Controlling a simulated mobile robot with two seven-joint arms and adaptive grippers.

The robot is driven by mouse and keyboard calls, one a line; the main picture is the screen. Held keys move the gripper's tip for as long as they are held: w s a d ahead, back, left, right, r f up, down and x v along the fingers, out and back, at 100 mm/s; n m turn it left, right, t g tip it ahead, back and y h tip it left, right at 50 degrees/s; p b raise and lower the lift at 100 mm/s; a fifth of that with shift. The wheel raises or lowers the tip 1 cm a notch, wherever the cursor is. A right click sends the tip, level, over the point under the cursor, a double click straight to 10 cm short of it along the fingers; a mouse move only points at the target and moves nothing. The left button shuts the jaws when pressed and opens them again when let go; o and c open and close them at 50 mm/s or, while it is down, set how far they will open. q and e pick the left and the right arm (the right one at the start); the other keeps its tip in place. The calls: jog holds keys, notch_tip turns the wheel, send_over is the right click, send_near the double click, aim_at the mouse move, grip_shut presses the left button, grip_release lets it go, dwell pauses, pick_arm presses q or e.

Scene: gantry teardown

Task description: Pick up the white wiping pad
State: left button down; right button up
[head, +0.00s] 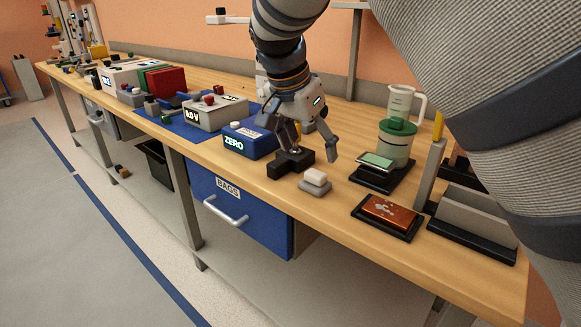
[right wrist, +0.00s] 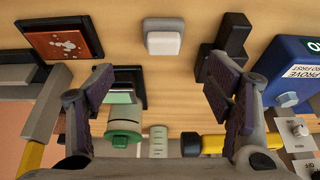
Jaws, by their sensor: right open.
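The white wiping pad (head: 315,176) is a small pale block on a grey base near the front edge of the wooden bench. It also shows in the right wrist view (right wrist: 163,42), top centre, ahead of the fingers. My right gripper (head: 311,147) is over the bench, just behind and above the pad in the head view. In the right wrist view its two fingers (right wrist: 162,92) are spread wide, with nothing held between them. My left gripper is not in view.
A black block (head: 290,163) stands close left of the pad. A blue ZERO box (head: 248,141) is farther left. A dark tray with a brown plate (head: 390,211) lies to the right.

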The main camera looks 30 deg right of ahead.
aim_at(315, 173)
jog(key=x, duration=1)
jog(key=shift+w+a, duration=0.15)
jog(key=shift+w, duration=0.1)
jog(key=shift+r, duration=0.1)
jog(key=c, duration=1.2)
